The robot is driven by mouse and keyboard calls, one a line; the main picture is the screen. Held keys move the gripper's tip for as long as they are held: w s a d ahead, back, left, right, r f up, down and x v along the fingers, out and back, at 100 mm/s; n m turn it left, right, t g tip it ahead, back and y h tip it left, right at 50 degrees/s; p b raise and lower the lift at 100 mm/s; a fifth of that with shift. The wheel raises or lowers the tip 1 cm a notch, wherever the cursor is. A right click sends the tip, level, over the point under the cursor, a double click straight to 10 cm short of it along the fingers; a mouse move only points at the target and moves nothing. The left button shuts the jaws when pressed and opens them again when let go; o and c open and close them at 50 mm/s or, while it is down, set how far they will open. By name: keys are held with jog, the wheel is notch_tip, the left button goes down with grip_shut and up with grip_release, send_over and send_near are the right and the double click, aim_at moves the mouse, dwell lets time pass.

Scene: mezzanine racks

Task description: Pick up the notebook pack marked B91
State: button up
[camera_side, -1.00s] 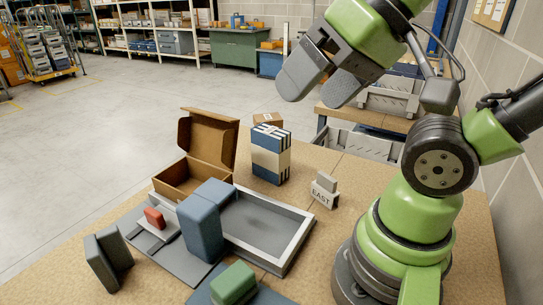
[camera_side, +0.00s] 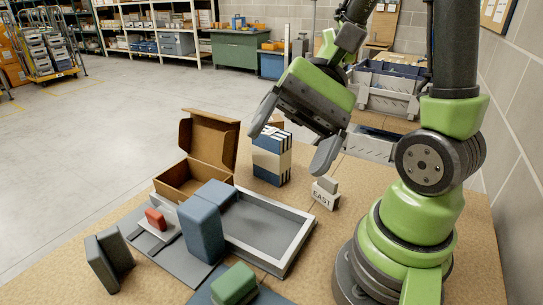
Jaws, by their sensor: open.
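No B91 marking is readable in this view, so I cannot tell which item is the notebook pack. A blue-and-cream pack with dark stripes (camera_side: 268,163) stands upright behind the tray. A plain slate-blue block (camera_side: 202,230) stands upright at the left side of the grey tray (camera_side: 284,264), and a similar blue block (camera_side: 214,193) is behind it at the tray's far left. My gripper (camera_side: 296,136) is open and empty, its fingers apart, pointing down. In the picture it overlaps the striped pack's upper right; its exact distance from the pack is unclear.
An open cardboard box (camera_side: 208,142) stands behind the tray. A red item (camera_side: 156,218), a dark grey upright piece (camera_side: 104,264) and a green block (camera_side: 234,284) sit in front. The tray's right part looks empty.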

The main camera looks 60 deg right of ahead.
jog(key=w+d+f+m+t+y, duration=0.1)
jog(key=w+d+m+t+y, duration=0.4)
jog(key=m+t, duration=0.3)
jog(key=m+t+h, duration=1)
jog(key=m+h, duration=0.9)
send_near(274, 133)
jog(key=shift+w+a+f, duration=0.25)
jog(key=shift+w+f, duration=0.05)
jog(key=shift+f, duration=0.25)
jog(key=w, duration=0.4)
jog(key=shift+w+d+r, duration=0.1)
jog(key=shift+w+d, duration=0.05)
jog(key=shift+d, duration=0.15)
jog(key=shift+w+d, duration=0.25)
jog(key=shift+w, duration=0.6)
jog(key=shift+w+d, duration=0.2)
jog(key=shift+w, duration=0.6)
jog(key=shift+w+d, duration=0.25)
jog(key=shift+w, duration=0.6)
jog(key=shift+r, duration=0.1)
grip_shut()
